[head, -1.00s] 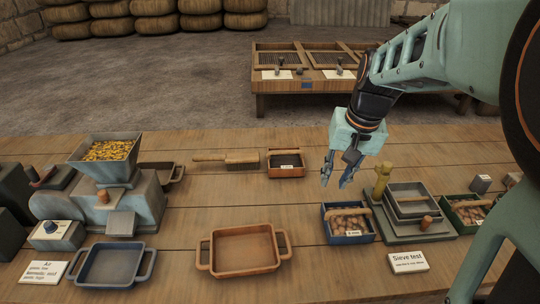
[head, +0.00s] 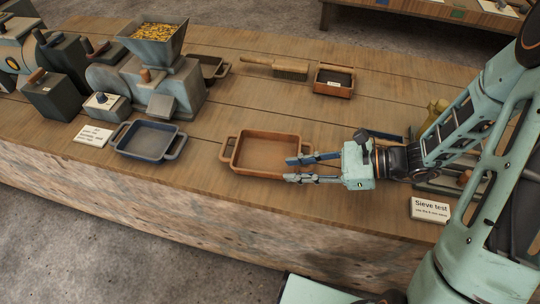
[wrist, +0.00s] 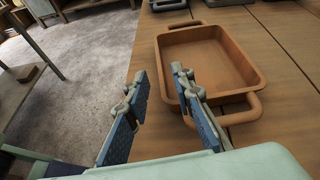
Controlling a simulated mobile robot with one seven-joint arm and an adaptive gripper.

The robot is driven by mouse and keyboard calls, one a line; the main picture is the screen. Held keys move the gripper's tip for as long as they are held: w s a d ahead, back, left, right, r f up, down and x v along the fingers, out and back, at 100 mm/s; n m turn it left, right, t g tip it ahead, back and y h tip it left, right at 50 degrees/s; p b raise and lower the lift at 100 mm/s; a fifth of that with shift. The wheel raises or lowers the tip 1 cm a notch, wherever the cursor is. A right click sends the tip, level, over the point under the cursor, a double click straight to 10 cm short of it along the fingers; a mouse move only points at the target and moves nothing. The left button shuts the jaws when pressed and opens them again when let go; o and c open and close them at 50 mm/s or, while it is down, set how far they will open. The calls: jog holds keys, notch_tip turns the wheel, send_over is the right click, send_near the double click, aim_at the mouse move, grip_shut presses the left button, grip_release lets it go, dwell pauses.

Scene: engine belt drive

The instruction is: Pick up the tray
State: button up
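An empty orange-brown tray (head: 262,150) with a loop handle at each end sits flat on the workbench, near its front edge. It also shows in the wrist view (wrist: 212,58), with its near handle (wrist: 242,110) to the right of my fingers. My gripper (head: 289,169) is open and empty, reaching in from the right. Its fingers overlap the tray's right end in the head view and partly hide the right handle there. In the wrist view the handle is not between the fingers. A second, blue-grey tray (head: 148,140) sits to the left, also empty.
A machine with a grain-filled hopper (head: 155,45) stands at the back left. A brush (head: 275,67) and a small orange box (head: 334,80) lie behind the tray. A "Sieve test" card (head: 430,209) is at right. The bench front edge is close to the tray.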

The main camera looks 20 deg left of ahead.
aim_at(265, 172)
jog(key=x, duration=0.6)
jog(key=b+x, duration=0.1)
jog(key=x, duration=0.2)
jog(key=shift+d+f, duration=0.15)
jog(key=shift+f, duration=0.1)
jog(key=shift+c, duration=0.5)
grip_shut()
jog(key=shift+w, duration=0.1)
